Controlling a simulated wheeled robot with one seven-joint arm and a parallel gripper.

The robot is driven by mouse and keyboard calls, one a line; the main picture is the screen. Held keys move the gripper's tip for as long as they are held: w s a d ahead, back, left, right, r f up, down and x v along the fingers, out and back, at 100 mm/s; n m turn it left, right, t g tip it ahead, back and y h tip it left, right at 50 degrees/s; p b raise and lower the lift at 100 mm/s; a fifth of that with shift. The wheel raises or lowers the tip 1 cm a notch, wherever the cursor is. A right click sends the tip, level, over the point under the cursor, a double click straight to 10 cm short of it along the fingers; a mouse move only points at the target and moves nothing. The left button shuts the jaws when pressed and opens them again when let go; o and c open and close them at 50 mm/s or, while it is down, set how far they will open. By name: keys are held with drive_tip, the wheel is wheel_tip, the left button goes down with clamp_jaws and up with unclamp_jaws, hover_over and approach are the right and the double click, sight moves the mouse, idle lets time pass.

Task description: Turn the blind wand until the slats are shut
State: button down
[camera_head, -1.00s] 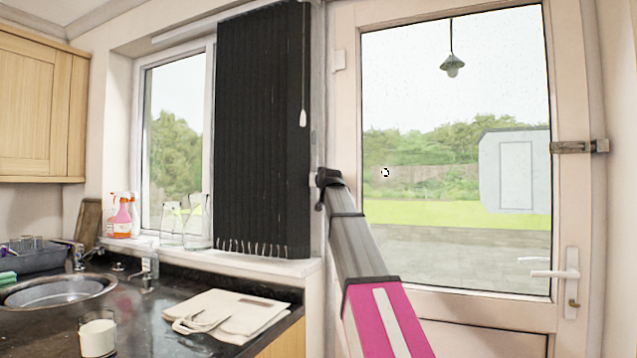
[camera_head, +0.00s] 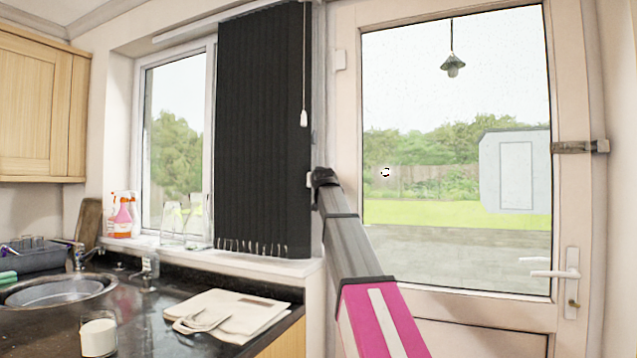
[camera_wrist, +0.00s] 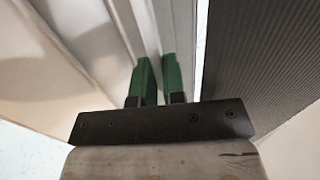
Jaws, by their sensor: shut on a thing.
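The dark vertical blind (camera_head: 262,130) covers the right part of the window, its slats forming a nearly continuous sheet. A thin cord with a white end (camera_head: 304,118) hangs at its right edge. My gripper (camera_wrist: 160,78) has its two green fingers close together, with a narrow gap between them. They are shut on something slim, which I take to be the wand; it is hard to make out. In the head view, my gripper is at the wall strip between blind and door, below the cord's white end, and my arm hides part of that area.
The glazed door (camera_head: 455,260) with its handle (camera_head: 572,275) is on the right. Bottles (camera_head: 122,215) stand on the sill.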

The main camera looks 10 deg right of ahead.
drive_tip(key=shift+d, duration=0.2)
drive_tip(key=c, duration=1.2)
unclamp_jaws()
drive_tip(key=shift+n+y, duration=0.7)
drive_tip(key=shift+y, duration=0.4)
drive_tip(key=s, duration=1.1)
drive_tip(key=w, duration=0.4)
drive_tip(key=w+f, duration=0.1)
drive_tip(key=w, duration=0.6)
drive_tip(key=shift+w+f, duration=0.25)
drive_tip(key=shift+w, duration=0.3)
drive_tip(key=shift+s+f+n+y, duration=0.1)
drive_tip(key=shift+n+y, duration=0.2)
drive_tip(key=shift+y, duration=0.2)
